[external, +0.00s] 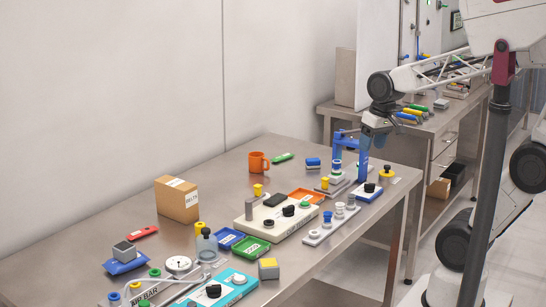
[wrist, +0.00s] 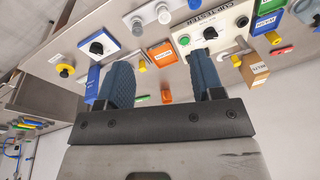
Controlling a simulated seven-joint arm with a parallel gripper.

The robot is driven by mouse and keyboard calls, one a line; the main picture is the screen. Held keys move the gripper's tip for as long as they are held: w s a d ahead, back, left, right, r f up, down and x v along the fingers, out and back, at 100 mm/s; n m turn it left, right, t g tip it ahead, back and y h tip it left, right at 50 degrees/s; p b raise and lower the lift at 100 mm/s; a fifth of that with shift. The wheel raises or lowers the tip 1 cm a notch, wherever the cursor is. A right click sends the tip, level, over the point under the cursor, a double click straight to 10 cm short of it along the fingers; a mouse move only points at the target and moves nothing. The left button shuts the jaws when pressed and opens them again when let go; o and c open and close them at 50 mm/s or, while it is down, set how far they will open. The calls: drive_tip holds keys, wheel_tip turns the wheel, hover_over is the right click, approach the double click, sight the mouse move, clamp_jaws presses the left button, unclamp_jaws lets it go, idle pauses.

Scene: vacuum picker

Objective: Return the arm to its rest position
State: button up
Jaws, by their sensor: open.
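My gripper (external: 376,128) hangs at the end of my arm over the far right part of the steel workbench (external: 120,205), close to a blue stand (external: 364,160) in the picture. I cannot tell the exact gap between them. In the wrist view my gripper (wrist: 162,75) shows two dark blue-grey fingers set wide apart. Nothing is held between them.
A second bench (external: 440,122) with tools stands behind at right. The bench's back left is clear.

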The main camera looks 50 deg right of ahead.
drive_tip(key=shift+s+a+f+n+t+h, duration=0.1)
drive_tip(key=shift+s+f+n+h, duration=0.1)
drive_tip(key=shift+s+n, duration=0.4)
drive_tip(key=shift+s+a+f+n+t+h, duration=0.1)
drive_tip(key=shift+s+n+h, duration=0.15)
drive_tip(key=shift+s, duration=0.7)
drive_tip(key=shift+s+f+n+t+h, duration=0.15)
drive_tip(key=shift+s+n, duration=0.3)
drive_tip(key=shift+s, duration=0.3)
